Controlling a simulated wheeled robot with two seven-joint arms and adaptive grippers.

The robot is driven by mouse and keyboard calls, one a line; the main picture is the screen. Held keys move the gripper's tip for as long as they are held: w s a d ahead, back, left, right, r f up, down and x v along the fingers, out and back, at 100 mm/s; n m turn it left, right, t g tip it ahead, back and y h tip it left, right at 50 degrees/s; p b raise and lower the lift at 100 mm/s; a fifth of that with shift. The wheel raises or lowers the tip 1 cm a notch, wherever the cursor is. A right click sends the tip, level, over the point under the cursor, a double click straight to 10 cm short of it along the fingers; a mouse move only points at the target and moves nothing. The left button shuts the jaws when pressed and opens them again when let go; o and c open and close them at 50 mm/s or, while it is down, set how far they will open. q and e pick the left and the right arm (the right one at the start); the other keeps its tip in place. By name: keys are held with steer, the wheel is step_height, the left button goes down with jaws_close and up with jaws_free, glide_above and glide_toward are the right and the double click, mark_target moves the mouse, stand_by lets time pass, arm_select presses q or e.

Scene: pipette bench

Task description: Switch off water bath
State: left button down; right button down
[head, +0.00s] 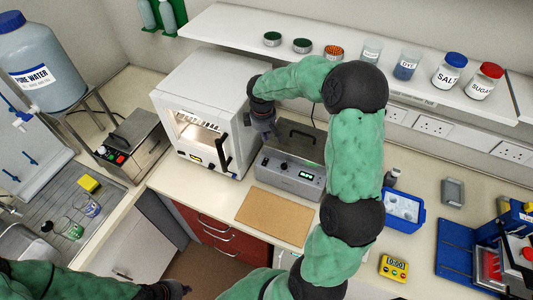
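A grey bench unit (290,178) with a lit green display on its front stands in the middle; its dark lid part with a black handle is behind. A steel box (135,150) with a red switch and a black top piece stands at the left. No label tells which is the water bath. My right gripper (268,135) points down over the left back of the grey unit, close to the white cabinet; I cannot tell whether it touches anything or how far its fingers are apart. My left gripper (181,288) is low at the bottom left, away from both, its fingers barely seen.
A white cabinet (204,105) with a lit window stands left of the grey unit. A brown board (275,216) lies in front. A blue tray (402,212) and a yellow timer (393,268) are at the right. A shelf (295,25) with jars runs behind. My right arm crosses the bench.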

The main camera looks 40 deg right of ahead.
mark_target(267, 159)
steer(key=shift+d, duration=0.1)
stand_by(0.3)
steer(key=f, duration=0.4)
steer(key=d+f+p, duration=0.1)
steer(key=f, duration=0.8)
steer(key=shift+w+d+f, duration=0.25)
steer(key=shift+w+f, duration=0.15)
steer(key=shift+f+b, duration=0.35)
steer(key=shift+b, duration=0.05)
steer(key=shift+r, duration=0.1)
steer(key=shift+a, duration=0.1)
